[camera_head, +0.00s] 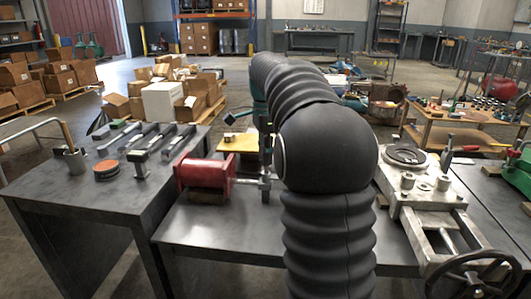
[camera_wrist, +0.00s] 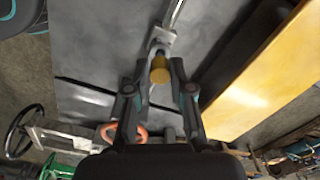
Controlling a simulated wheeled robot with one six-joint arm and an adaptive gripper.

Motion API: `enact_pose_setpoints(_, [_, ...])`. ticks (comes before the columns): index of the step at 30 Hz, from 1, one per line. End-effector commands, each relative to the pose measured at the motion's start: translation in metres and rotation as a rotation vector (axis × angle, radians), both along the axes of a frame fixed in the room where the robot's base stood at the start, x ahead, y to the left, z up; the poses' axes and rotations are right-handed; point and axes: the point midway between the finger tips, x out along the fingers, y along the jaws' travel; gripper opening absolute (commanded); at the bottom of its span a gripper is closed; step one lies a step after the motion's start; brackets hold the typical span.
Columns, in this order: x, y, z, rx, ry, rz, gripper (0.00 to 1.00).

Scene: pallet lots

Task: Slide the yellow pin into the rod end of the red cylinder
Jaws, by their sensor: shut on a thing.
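The red cylinder (camera_head: 205,175) lies on the dark metal bench, with its grey rod pointing right. Its rod end (camera_head: 263,183) is partly hidden by my arm and gripper. In the wrist view the rod end (camera_wrist: 160,45) is a pale metal fork or eye at the end of a shiny rod. The yellow pin (camera_wrist: 160,74) shows as a round yellow head between my fingertips. My gripper (camera_wrist: 158,68) is shut on the pin, right over the rod end. The pin overlaps the rod end's near edge; I cannot tell whether it is inside the hole.
A yellow board (camera_head: 238,144) lies behind the rod and is close beside the fingers in the wrist view (camera_wrist: 260,75). A machine vise (camera_head: 410,190) stands to the right. The left table (camera_head: 60,205) holds several tools, a cup and an orange disc.

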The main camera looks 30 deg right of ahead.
Motion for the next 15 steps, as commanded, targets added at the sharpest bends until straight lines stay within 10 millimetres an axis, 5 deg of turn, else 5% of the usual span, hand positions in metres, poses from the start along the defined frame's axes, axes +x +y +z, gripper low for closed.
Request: enact_pose_setpoints(15, [0.0002,0.0,-0.0113,0.0,-0.001,0.0,0.0])
